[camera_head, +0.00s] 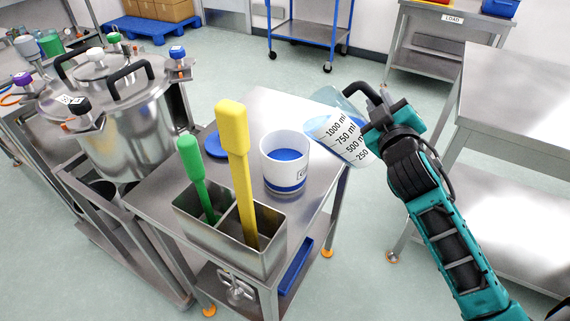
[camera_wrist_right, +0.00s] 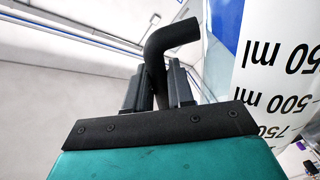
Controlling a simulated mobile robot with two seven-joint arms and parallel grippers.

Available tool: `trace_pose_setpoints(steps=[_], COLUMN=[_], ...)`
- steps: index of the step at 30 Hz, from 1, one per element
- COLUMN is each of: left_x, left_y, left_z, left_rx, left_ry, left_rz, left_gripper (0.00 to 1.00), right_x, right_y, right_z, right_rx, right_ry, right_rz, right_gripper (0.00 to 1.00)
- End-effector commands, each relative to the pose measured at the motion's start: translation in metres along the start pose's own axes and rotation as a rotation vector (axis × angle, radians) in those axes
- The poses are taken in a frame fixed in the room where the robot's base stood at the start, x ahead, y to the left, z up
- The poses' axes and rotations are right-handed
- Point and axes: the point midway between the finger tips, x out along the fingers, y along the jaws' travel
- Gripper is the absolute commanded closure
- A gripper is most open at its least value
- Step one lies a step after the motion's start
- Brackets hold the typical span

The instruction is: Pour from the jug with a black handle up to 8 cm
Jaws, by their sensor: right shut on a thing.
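The clear jug (camera_head: 342,127) has printed ml marks and blue contents, and it is tilted to the left beside a white cup. My right gripper (camera_head: 378,112) is shut on its black handle (camera_head: 364,91). In the right wrist view, the handle (camera_wrist_right: 160,60) stands between the fingers (camera_wrist_right: 160,88), with the jug's marked wall (camera_wrist_right: 278,80) at the right. The white cup (camera_head: 286,172) stands upright on the steel cart and has blue liquid (camera_head: 286,155) inside. No stream from the jug is clearly visible. My left gripper is not in view.
A steel two-part holder (camera_head: 225,236) with a green-handled tool (camera_head: 196,178) and a yellow-handled tool (camera_head: 238,165) stands in front of the cup. A large steel vessel (camera_head: 130,115) is at left. An empty steel table (camera_head: 520,115) is at right.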

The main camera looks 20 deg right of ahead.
Motion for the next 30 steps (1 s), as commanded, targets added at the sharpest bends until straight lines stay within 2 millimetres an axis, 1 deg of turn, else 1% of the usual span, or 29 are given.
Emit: trace_pose_setpoints(steps=[1, 7, 13, 23, 30], left_x=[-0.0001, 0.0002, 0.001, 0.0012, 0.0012], left_y=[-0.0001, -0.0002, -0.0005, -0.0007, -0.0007], left_z=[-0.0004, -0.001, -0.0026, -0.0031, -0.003], left_rx=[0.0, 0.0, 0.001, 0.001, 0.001], left_ry=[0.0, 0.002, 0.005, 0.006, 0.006], left_rz=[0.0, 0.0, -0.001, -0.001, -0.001], left_gripper=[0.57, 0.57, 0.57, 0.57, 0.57], right_x=[0.0001, 0.0001, 0.0, 0.0, 0.0002], right_y=[0.0024, 0.0024, 0.0026, 0.0028, 0.0036], right_z=[-0.0026, -0.0026, -0.0062, -0.0063, -0.0107], right_rx=[0.003, 0.002, -0.037, -0.041, -0.083], right_ry=[0.007, 0.007, 0.006, 0.006, 0.007], right_rz=[0.005, 0.005, 0.005, 0.005, 0.006], right_gripper=[1.0, 1.0, 1.0, 1.0, 1.0])
